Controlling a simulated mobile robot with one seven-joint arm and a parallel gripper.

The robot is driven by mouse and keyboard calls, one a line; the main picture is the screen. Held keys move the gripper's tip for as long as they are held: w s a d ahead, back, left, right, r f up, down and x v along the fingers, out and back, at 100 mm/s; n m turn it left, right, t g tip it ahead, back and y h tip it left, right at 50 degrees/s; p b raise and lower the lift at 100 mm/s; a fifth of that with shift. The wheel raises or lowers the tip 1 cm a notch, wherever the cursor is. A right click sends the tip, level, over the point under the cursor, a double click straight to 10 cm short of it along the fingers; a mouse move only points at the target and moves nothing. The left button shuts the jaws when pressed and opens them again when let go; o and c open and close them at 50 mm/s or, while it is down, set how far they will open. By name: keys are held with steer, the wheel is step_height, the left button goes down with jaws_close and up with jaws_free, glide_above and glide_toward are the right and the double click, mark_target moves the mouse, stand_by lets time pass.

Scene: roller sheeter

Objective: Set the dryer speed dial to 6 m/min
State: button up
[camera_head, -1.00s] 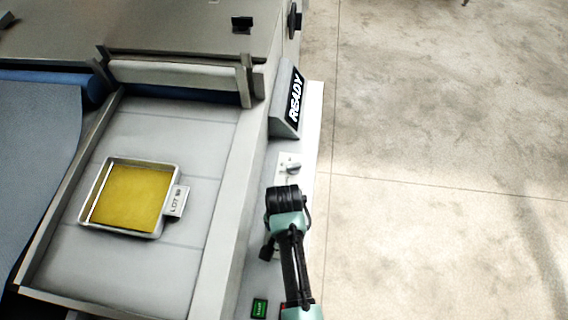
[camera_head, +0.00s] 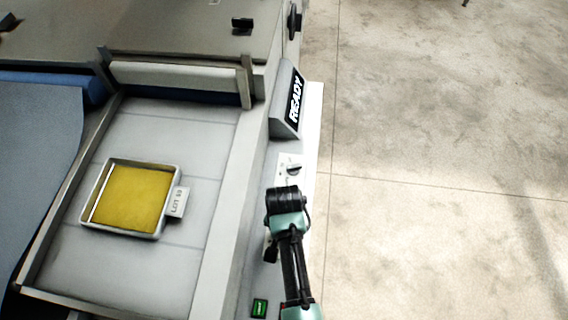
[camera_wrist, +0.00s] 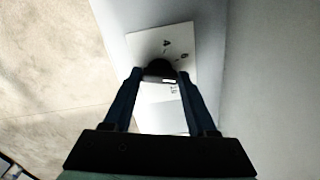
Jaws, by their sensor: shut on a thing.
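The dial (camera_wrist: 158,68) is a dark round knob on a white plate (camera_wrist: 150,38) in the wrist view. My gripper (camera_wrist: 160,76) is shut on it, one finger at each side. Small dark marks show on the plate above and right of the knob, too small and turned to read surely.
A sloped display (camera_head: 293,100) reads READY. A green-lit button (camera_head: 259,308) is near the bottom. A tray (camera_head: 108,229) with yellow contents lies on the left bed.

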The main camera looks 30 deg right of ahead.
steer(key=n+p, duration=0.1)
steer(key=n, duration=0.3)
steer(key=shift+r, duration=0.15)
steer(key=shift+n+p, duration=0.55)
steer(key=shift+n, duration=1.05)
steer(key=o, duration=1.4)
steer(key=shift+c, duration=0.2)
step_height(320, 180, up, 13)
steer(key=b, duration=0.1)
